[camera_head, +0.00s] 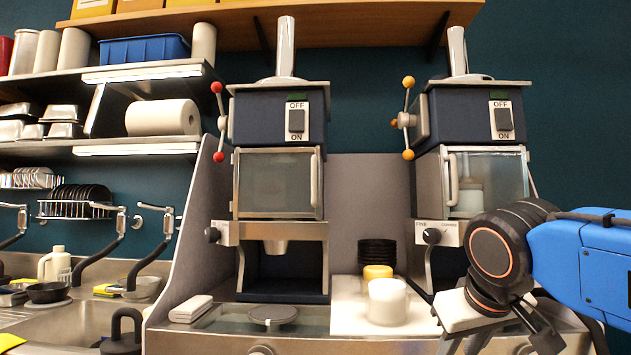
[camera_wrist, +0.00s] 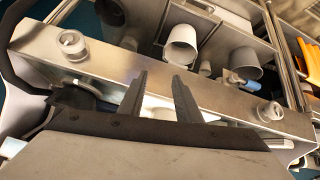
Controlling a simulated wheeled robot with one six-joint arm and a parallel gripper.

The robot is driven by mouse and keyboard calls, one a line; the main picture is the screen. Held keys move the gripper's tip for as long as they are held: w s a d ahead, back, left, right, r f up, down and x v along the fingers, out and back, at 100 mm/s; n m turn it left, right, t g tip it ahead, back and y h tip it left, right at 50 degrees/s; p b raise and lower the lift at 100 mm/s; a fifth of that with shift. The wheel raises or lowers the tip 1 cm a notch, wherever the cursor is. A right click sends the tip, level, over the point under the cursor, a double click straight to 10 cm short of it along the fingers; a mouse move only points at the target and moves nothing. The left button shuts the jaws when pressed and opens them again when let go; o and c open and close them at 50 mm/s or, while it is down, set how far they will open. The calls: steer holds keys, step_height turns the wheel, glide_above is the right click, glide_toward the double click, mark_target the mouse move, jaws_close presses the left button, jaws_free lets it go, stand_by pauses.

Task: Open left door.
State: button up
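The left machine's door (camera_head: 278,184) is a framed glass panel and looks shut. Its upright handle (camera_head: 315,182) is on the door's right edge. The right machine's glass door (camera_head: 500,183) also looks shut, with its handle (camera_head: 453,180) on the left edge. My gripper (camera_wrist: 160,79) is open and empty in the wrist view, its two fingers apart over the metal front of the counter. In the head view my arm comes in from the right, and the gripper hangs low in front of the right machine, well right of and below the left door. Its fingertips are unclear there.
A white cup (camera_head: 387,301) and a yellow cup (camera_head: 377,272) stand on a white board (camera_head: 345,318) between the machines. A small white block (camera_head: 191,309) lies at the counter's left. Counter knobs (camera_wrist: 74,45) stick out in the wrist view. The space before the left door looks clear.

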steer(key=w+a+r+t, duration=0.1)
steer(key=w+a+r, duration=0.1)
steer(key=a+r, duration=0.35)
steer(key=w+a+r+t, duration=0.1)
steer(key=w+a+r, duration=0.15)
steer(key=r, duration=0.55)
steer(key=w+a+r+t, duration=0.1)
steer(key=w+a+r, duration=0.2)
steer(key=r, duration=0.3)
steer(key=t+y, duration=0.2)
steer(key=t, duration=0.1)
glide_toward(315, 177)
steer(key=shift+g, duration=0.3)
steer(key=x, duration=1)
steer(key=shift+w+r, duration=0.1)
steer(key=shift+w, duration=0.35)
steer(key=shift+a, duration=0.1)
steer(key=shift+c, duration=0.7)
jaws_close()
